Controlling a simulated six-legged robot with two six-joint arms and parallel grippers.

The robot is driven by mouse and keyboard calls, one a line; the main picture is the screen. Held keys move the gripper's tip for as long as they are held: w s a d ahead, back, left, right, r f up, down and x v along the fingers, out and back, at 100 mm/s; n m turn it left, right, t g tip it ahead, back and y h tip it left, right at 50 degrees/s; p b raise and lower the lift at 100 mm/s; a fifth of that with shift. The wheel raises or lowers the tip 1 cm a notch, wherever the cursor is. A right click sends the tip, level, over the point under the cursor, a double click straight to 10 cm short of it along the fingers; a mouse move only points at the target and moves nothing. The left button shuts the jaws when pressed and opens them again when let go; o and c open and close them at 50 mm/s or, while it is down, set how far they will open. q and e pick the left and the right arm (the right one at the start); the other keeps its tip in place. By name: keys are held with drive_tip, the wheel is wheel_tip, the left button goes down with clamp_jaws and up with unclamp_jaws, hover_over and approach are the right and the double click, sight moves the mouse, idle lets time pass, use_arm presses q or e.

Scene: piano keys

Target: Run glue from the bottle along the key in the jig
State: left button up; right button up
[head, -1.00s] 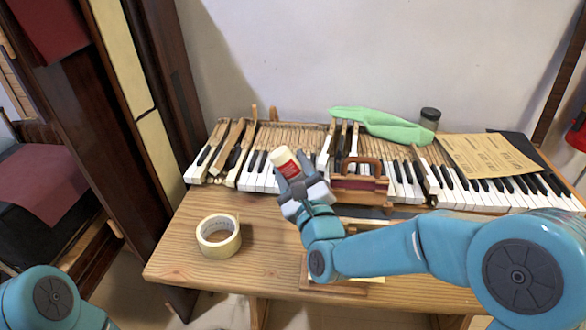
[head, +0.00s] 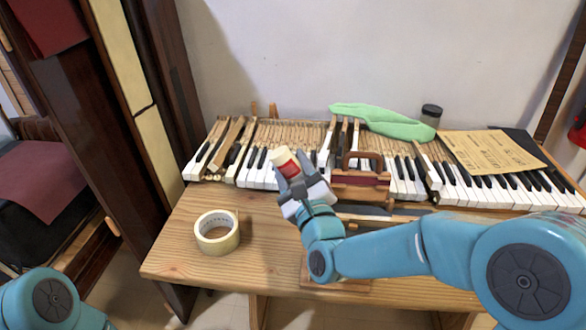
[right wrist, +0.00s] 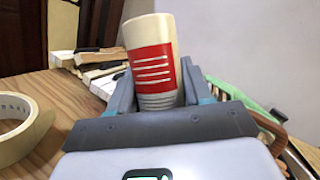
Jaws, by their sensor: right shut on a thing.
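The glue bottle (head: 285,160) is cream with a red label. My right gripper (head: 290,175) is shut on it and holds it above the table, in front of the piano keys, tilted in the head view. In the right wrist view the bottle (right wrist: 152,62) stands between the two fingers, its wide cream end up. No nozzle shows. A wooden piece (head: 350,285), perhaps the jig, lies near the table's front edge, mostly hidden under my right arm. I cannot make out a key in it. My left gripper is out of view.
A tape roll (head: 217,233) lies on the table's left part (head: 185,250). Behind are the piano keys (head: 258,170), a wooden handled object (head: 360,178), a green cloth (head: 385,122), a dark jar (head: 431,115) and a brown paper sheet (head: 490,152).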

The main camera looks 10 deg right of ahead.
drive_tip(key=shift+s+d+f+b, duration=0.1)
drive_tip(key=shift+s+d+b, duration=0.05)
drive_tip(key=shift+d+b, duration=0.45)
drive_tip(key=shift+s+d+b, duration=0.15)
drive_tip(key=shift+d+b, duration=0.3)
drive_tip(key=shift+d, duration=0.1)
drive_tip(key=shift+s+d+b, duration=0.2)
drive_tip(key=shift+d+b, duration=0.15)
drive_tip(key=shift+d, duration=0.25)
drive_tip(key=shift+s+d+b, duration=1.35)
drive_tip(key=shift+d+b, duration=2.3)
drive_tip(key=shift+d, duration=1.5)
drive_tip(key=shift+w+a+b, duration=0.6)
drive_tip(key=shift+a, duration=1.7)
drive_tip(key=shift+w+a+b, duration=0.65)
drive_tip(key=shift+a, duration=1.65)
drive_tip(key=shift+w+a+b, duration=0.6)
drive_tip(key=shift+a, duration=1.7)
drive_tip(key=shift+r, duration=0.2)
